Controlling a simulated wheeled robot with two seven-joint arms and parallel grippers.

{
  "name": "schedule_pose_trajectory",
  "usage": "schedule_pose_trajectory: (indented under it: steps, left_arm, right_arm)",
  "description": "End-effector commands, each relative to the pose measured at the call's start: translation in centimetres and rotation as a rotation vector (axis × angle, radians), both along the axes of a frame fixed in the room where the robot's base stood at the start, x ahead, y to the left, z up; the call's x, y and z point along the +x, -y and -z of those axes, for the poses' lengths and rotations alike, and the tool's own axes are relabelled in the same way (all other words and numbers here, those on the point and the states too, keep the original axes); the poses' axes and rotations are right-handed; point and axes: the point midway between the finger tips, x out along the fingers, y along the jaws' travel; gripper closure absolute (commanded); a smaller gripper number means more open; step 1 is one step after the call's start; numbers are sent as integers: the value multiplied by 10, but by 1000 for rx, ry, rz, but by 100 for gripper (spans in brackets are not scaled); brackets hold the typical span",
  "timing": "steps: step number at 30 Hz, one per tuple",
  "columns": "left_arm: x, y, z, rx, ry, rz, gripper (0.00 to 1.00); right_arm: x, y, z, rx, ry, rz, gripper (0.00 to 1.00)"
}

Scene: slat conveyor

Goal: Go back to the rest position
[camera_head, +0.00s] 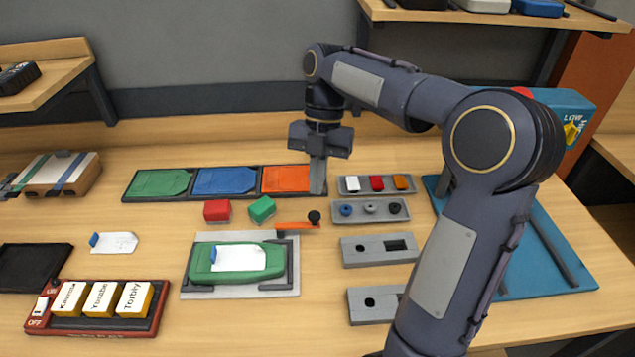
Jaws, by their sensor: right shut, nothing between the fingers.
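My right arm reaches in from the lower right. My right gripper (318,178) points down and is shut with nothing in it, just in front of or above the right end of the orange panel (286,180). I cannot tell whether its tip touches anything. My left gripper is not in view.
Near my right gripper are red (217,210) and green (262,209) blocks, a lever with an orange arm (296,225) and grey trays (345,185). A green plate (200,262) lies in a fixture. A blue mat (560,260) is behind my arm. Shelves overhang the back corners.

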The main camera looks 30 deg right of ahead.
Motion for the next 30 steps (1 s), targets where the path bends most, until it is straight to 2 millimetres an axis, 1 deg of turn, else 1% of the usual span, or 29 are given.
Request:
schedule_pose_trajectory:
  steps: [10,14,17,20,24,26,30]
  left_arm:
    - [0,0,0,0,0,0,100]
    - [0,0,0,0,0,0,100]
    - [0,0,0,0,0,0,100]
    - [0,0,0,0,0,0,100]
    - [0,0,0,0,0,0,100]
    - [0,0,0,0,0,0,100]
    - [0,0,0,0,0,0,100]
  right_arm:
    - [0,0,0,0,-1,2,100]
    - [-7,-3,-1,-19,4,73,100]
    - [-21,-9,-4,-51,12,234,100]
    - [-40,-18,-5,-81,20,477,100]
    - [-70,-31,0,-84,20,854,100]
    - [-82,-37,3,-71,13,1016,100]
    - [-110,-50,16,-7,-28,1393,100]
